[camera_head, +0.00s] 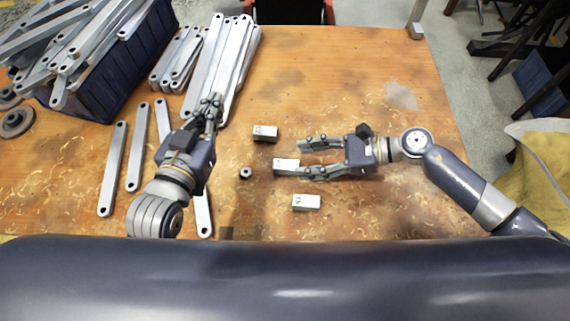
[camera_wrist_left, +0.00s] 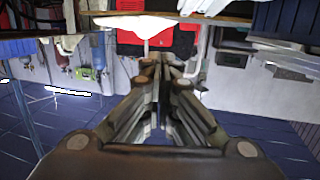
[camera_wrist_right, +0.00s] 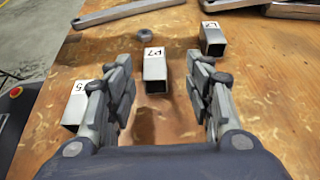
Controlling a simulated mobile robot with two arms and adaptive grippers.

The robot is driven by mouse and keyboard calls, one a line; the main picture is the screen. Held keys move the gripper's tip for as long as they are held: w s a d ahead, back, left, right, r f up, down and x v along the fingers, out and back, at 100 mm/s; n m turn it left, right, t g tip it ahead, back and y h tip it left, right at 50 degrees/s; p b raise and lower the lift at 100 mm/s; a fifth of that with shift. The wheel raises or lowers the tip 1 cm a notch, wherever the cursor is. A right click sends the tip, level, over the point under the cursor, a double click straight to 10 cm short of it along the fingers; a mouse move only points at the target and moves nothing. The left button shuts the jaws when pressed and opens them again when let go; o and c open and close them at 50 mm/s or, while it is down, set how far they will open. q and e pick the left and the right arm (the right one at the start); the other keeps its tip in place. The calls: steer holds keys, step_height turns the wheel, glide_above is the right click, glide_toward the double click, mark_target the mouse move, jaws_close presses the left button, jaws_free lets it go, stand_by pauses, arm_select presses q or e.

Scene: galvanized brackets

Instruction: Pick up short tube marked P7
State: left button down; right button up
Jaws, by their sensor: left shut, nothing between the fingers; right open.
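The short tube marked P7 (camera_wrist_right: 154,68) lies on the table, a square silver tube with a white label on top and its open end facing my right gripper. In the head view the tube (camera_head: 284,165) is the middle of three short tubes. My right gripper (camera_head: 300,157) is open and points left. In the right wrist view the tube lies ahead of and between the two fingers, with nothing gripped. In the head view the lower finger overlaps the tube's right end; contact is unclear. My left gripper (camera_head: 213,101) is shut and empty, near the long brackets (camera_head: 228,62).
Another short tube (camera_head: 265,133) lies above P7 in the head view, and one (camera_head: 306,202) below it. A small dark ring (camera_head: 246,173) lies left of P7. A blue crate (camera_head: 125,62) of long bars stands at upper left. The table's right side is mostly clear.

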mark_target(285, 164)
steer(key=x, duration=0.4)
steer(key=shift+s+r, duration=0.1)
steer(key=shift+s, duration=0.3)
steer(key=shift+w+a+f+b, duration=0.1)
steer(key=shift+a+f+b, duration=0.15)
steer(key=shift+a, duration=0.3)
arm_select(q)
steer(key=r, duration=0.1)
steer(key=r+t, duration=0.1)
steer(key=r, duration=0.1)
steer(key=shift+w+d+t, duration=0.2)
steer(key=shift+d+t, duration=0.05)
steer(key=shift+t, duration=0.05)
arm_select(e)
jaws_close()
